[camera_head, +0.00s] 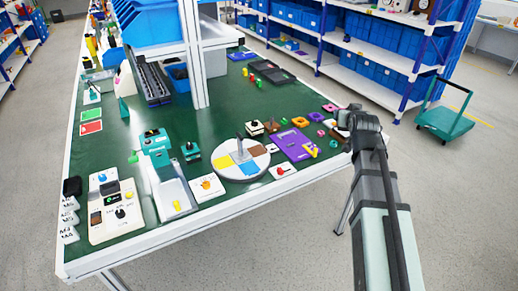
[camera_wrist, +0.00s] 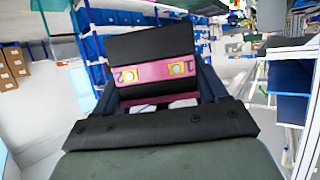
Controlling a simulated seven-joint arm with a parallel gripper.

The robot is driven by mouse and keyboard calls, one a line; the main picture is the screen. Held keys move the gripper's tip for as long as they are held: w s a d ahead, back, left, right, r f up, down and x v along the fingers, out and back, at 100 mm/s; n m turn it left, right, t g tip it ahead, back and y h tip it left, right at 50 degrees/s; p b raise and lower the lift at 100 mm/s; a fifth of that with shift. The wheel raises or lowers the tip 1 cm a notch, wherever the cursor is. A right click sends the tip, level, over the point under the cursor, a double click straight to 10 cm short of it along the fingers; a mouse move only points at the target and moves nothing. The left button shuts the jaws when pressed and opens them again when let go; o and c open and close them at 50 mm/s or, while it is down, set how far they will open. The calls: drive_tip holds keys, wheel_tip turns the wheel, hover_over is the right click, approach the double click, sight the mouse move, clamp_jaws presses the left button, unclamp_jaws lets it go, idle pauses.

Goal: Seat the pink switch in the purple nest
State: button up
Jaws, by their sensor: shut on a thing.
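The pink switch (camera_wrist: 160,83) is in my gripper in the wrist view, a pink band with yellow marks "1" and "2" between black parts. The marks appear upside down. My gripper (camera_head: 345,112) is shut on it, over the right edge of the green table in the head view; the switch is hard to make out there. A purple board (camera_head: 280,140) with yellow pieces lies left of my gripper. A small magenta piece (camera_head: 330,107) shows just beside my gripper. I cannot tell which of these is the purple nest. The wrist view shows no nest.
A round turntable (camera_head: 240,160) with coloured sectors stands left of the board. Several small blocks and switches lie around. A shelf post (camera_head: 195,55) rises from the table farther back. Green table (camera_head: 215,125) shows between items.

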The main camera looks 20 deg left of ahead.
drive_tip(key=a+f+n+g+y, duration=0.1)
drive_tip(key=a+f+n+y, duration=0.2)
drive_tip(key=a, duration=1.3)
drive_tip(key=w+a+f+n+g+y, duration=0.1)
drive_tip(key=a+f+n+y, duration=0.3)
drive_tip(key=a, duration=1.2)
wheel_tip(320, 180, down, 2)
drive_tip(key=shift+a+f+g+y, duration=0.2)
drive_tip(key=shift+g+y, duration=0.1)
drive_tip(key=shift+g, duration=0.4)
drive_tip(key=shift+f, duration=4.8)
drive_tip(key=shift+f, duration=0.2)
drive_tip(key=o, duration=1.2)
drive_tip(key=shift+c, duration=0.2)
